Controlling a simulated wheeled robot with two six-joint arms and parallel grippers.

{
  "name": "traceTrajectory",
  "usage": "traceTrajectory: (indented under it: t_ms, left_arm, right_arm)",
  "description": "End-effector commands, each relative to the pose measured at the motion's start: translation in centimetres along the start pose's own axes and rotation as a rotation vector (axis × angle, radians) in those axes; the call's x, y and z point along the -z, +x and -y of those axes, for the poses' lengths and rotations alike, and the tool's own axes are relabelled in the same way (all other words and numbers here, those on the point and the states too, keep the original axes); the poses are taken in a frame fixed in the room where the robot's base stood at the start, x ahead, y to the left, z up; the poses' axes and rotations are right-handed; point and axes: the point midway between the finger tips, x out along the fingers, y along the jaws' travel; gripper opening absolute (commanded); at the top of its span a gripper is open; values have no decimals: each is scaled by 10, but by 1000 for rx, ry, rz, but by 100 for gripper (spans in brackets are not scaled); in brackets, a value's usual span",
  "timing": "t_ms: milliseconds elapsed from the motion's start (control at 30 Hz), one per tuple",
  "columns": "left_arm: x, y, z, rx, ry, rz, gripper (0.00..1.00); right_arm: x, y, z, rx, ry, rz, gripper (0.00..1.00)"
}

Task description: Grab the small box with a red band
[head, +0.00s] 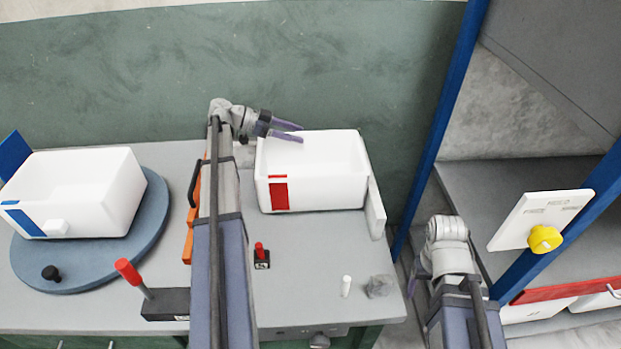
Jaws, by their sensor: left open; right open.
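The small white box with a red band (330,192) stands on the grey worktop right of centre. It is open at the top, and the red band is on its front face at the left. My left gripper (302,133) is open, with its fingers over the box's back left rim. I cannot tell whether they touch the rim. My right gripper (417,281) is low, right of the worktop, and open. It is apart from the box and its fingers are partly hidden by its wrist.
A white box with a blue band (85,195) sits on a round blue turntable (150,215) at left. A red-handled lever (128,271), a small red-topped switch (261,257) and a white cylinder (346,286) stand nearer. A blue post (440,120) and a yellow-knobbed panel (525,218) are at right.

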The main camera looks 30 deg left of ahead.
Motion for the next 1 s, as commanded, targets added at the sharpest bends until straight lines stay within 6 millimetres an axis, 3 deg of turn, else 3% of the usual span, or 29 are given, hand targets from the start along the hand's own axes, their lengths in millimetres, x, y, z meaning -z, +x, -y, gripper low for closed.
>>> traceTrajectory:
  t_ms: [100,333,833,1000]
  left_arm:
    - [-2,17,-1,-2,1,0,55]
    - [0,18,0,1,0,0,55]
    - [0,18,0,0,0,0,0]
    - [0,18,0,0,0,0,0]
  right_arm:
    - [0,8,1,0,0,0,72]
    - [0,7,1,0,0,0,72]
    - [0,7,1,0,0,0,72]
    - [0,7,1,0,0,0,72]
